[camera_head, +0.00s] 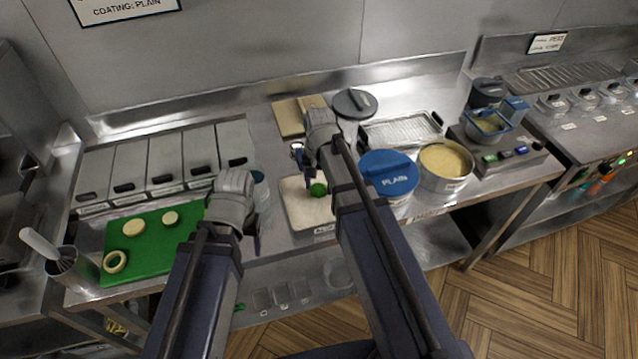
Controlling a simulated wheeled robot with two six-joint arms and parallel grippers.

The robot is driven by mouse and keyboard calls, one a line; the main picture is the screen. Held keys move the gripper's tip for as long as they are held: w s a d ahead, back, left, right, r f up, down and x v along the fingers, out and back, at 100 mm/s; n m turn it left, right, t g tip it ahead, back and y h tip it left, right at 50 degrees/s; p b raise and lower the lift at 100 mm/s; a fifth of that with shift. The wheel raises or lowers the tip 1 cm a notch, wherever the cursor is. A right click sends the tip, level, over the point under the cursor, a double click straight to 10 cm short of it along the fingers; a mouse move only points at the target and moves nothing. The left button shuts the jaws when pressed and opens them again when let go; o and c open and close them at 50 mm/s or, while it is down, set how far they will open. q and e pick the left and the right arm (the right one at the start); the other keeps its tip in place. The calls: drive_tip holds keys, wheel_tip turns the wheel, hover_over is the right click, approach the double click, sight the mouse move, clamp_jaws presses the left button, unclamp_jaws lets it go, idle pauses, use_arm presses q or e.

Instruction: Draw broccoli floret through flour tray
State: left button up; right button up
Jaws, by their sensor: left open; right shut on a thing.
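The tray is shallow and lies near the front of the steel counter. My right arm covers the tray's right side, and I cannot tell whether the floret touches the flour. My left gripper (257,238) is open and empty, low and to the left of the tray by the counter's front edge. My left wrist partly hides it.
A green board (150,262) with pale rings and slices lies at left, beside lidded bins (167,160).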

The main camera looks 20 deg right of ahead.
sight(318, 186)
drive_tip(key=shift+w+a+r+p, duration=0.15)
drive_tip(key=shift+r+p, duration=0.25)
drive_tip(key=shift+r+n, duration=0.2)
drive_tip(key=shift+n, duration=0.2)
drive_tip(key=shift+r+n+p, duration=0.5)
drive_tip(key=shift+r+p, duration=0.2)
drive_tip(key=shift+p, duration=0.15)
drive_tip(key=shift+r+n+p, duration=0.7)
drive_tip(key=shift+r+p, duration=0.15)
drive_tip(key=shift+p, duration=0.1)
drive_tip(key=shift+r+n, duration=0.2)
drive_tip(key=shift+n, duration=0.1)
drive_tip(key=shift+f, duration=0.2)
wheel_tip(318, 186, down, 10)
drive_tip(key=b, duration=0.9)
drive_tip(key=shift+r+b, duration=0.2)
drive_tip(key=shift+b, duration=0.15)
